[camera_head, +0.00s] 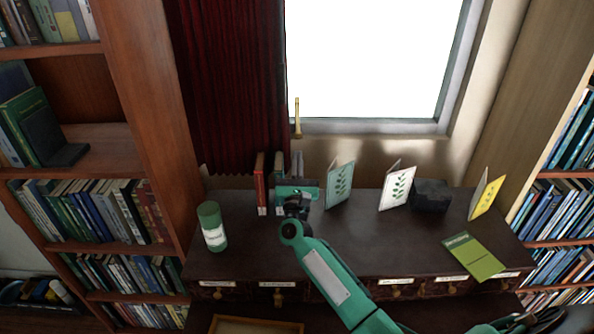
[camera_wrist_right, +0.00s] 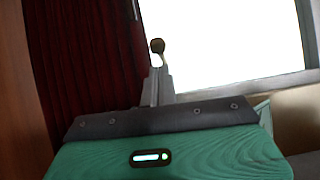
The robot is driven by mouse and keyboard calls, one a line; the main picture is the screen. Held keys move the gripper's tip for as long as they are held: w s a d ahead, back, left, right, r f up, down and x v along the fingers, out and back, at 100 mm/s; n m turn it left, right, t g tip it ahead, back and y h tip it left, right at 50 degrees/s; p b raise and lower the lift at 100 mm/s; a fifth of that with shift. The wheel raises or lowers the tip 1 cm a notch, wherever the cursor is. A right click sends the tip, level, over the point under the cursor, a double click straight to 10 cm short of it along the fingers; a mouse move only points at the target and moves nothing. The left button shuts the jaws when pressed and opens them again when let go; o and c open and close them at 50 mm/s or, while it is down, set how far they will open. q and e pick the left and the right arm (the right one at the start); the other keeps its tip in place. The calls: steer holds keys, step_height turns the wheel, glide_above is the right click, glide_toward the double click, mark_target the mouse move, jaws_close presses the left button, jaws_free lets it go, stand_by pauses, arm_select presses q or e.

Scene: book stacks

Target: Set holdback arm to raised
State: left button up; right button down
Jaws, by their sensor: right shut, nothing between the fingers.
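The holdback arm (camera_head: 297,116) is a slim brass-coloured bar at the right edge of the dark red curtain (camera_head: 230,80). It points upward in the head view. In the right wrist view its rounded brown knob (camera_wrist_right: 157,46) shows just above my fingertips; the fingers hide what is lower. My right gripper (camera_head: 297,165) is shut and empty, reaching over the cabinet toward the window wall, below the holdback arm in the picture. Its fingers also show in the right wrist view (camera_wrist_right: 155,88). I cannot tell whether they touch the arm. My left gripper is out of view.
Books (camera_head: 261,183) stand beside my right gripper on the dark cabinet top (camera_head: 270,255). A green jar (camera_head: 211,226) stands at left, several cards and a dark block (camera_head: 431,195) at right. Bookshelves flank both sides. The window (camera_head: 370,60) is behind.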

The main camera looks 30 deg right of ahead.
steer(key=shift+p+x, duration=0.3)
steer(key=shift+x, duration=1.05)
steer(key=shift+g+y, duration=0.4)
steer(key=shift+g, duration=0.3)
step_height(320, 180, up, 6)
steer(key=p, duration=0.6)
steer(key=shift+s+a+r, duration=0.15)
steer(key=shift+s+r, duration=0.05)
step_height(320, 180, up, 15)
steer(key=p, duration=0.3)
glide_above(297, 133)
steer(key=w+d, duration=0.3)
steer(key=w, duration=0.3)
steer(key=shift+w+d+r, duration=0.35)
steer(key=shift+w+r, duration=0.35)
steer(key=shift+r, duration=0.05)
